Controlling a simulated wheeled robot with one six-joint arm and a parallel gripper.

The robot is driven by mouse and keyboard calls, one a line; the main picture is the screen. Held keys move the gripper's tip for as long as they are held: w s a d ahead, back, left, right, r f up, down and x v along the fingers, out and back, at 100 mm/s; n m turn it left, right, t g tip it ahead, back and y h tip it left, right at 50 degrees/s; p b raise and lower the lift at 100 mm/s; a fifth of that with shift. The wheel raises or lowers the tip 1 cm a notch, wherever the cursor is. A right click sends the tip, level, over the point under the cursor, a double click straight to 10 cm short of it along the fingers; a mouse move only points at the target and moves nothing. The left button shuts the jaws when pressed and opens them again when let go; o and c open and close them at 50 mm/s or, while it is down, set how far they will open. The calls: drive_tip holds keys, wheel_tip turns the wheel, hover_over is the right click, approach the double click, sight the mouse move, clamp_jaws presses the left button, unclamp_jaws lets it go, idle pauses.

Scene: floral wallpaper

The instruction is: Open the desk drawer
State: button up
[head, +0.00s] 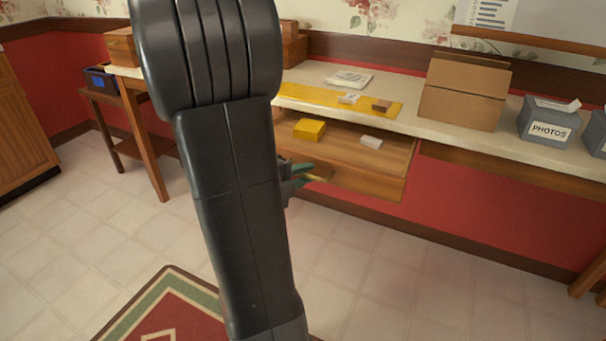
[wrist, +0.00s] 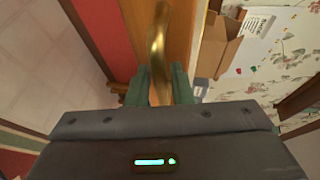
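The wooden desk drawer (head: 385,186) is pulled out from under the pale countertop, and its inside shows. A yellow box (head: 309,129) and a small white block (head: 371,142) lie in it. My gripper (head: 303,173) is at the drawer's front, partly hidden behind my dark arm. In the wrist view, the brass handle (wrist: 160,45) runs between the green fingers of my gripper (wrist: 161,84), which close on it from both sides. The drawer's wooden front (wrist: 135,22) lies behind the handle.
The desk top (head: 425,130) holds an open cardboard box (head: 463,92), a grey photo box (head: 546,121) and a yellow mat (head: 330,99). A small side table (head: 134,88) stands at the left. The tiled floor before the drawer is clear, with a red rug (head: 175,310).

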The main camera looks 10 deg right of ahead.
drive_tip(key=p+v, duration=0.2)
drive_tip(key=v, duration=1.1)
drive_tip(key=shift+s+a+p, duration=0.2)
drive_tip(key=shift+a+p, duration=0.15)
drive_tip(key=shift+p, duration=0.05)
drive_tip(key=shift+d+r, duration=0.1)
drive_tip(key=b+x, duration=0.2)
drive_tip(key=x, duration=1.1)
drive_tip(key=shift+w+d+b, duration=0.2)
drive_tip(key=shift+d+b, duration=0.05)
drive_tip(key=shift+b, duration=0.15)
